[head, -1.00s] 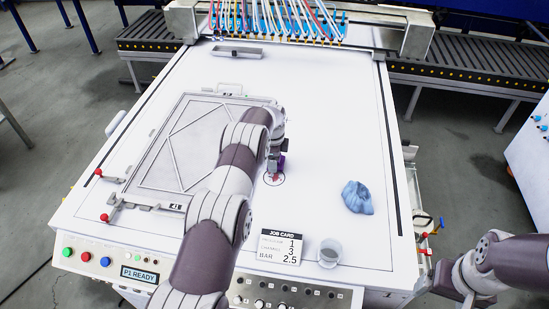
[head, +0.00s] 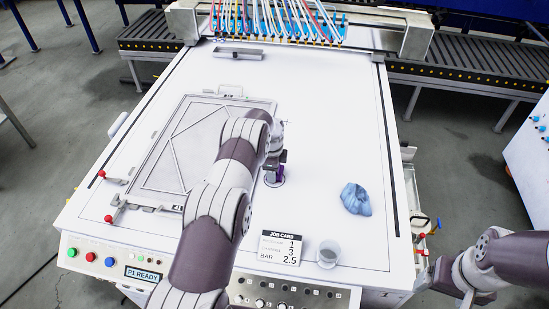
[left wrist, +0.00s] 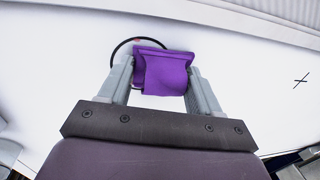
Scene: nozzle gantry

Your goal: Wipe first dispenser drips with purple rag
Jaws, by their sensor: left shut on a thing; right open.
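My left gripper (head: 276,170) is shut on the purple rag (left wrist: 165,70), which spans its two fingers in the left wrist view. In the head view a little of the rag (head: 273,182) shows at the fingertips, low over a black-ringed spot on the white table. In the left wrist view part of the black ring (left wrist: 114,52) shows beside the rag, with a small reddish mark (left wrist: 136,40) at its edge. The rest of the ring's inside is hidden by the rag. My right gripper (head: 466,296) is open and empty, off the table's right side.
A crumpled blue rag (head: 356,199) lies right of the ring. A clear cup (head: 329,254) and a job card (head: 281,248) stand near the front edge. The nozzle gantry (head: 290,22) spans the back. The table's right back is clear.

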